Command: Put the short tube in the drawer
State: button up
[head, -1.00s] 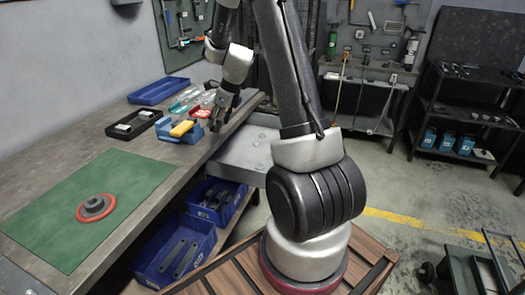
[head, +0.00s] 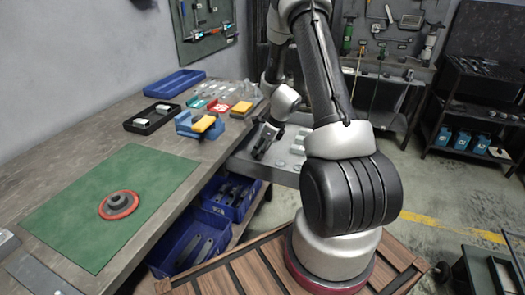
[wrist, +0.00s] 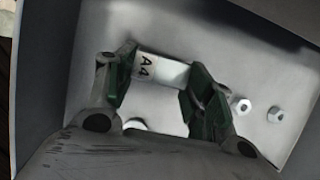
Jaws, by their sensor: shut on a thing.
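The short tube (wrist: 165,70) is a pale cylinder marked "A4". In the wrist view it lies crosswise between the green pads of my gripper (wrist: 160,84), which is shut on it. Behind it is the bare metal floor of the drawer (wrist: 215,48). In the head view the grey drawer (head: 262,170) is pulled out from under the bench, and my gripper (head: 263,143) reaches down at its left part. I cannot tell whether the tube touches the drawer floor. The tube is not clearly visible in the head view.
Two nuts (wrist: 258,109) lie in the drawer right of my gripper; a pale round piece (wrist: 134,124) is partly hidden below it. The bench holds a black tray (head: 152,117), a blue tray (head: 175,82) and a blue holder with a yellow block (head: 203,124). Blue bins stand below.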

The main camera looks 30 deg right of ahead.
jog(key=shift+f, duration=0.55)
jog(key=shift+f, duration=0.1)
jog(key=o, duration=1)
jog(key=shift+o, duration=0.2)
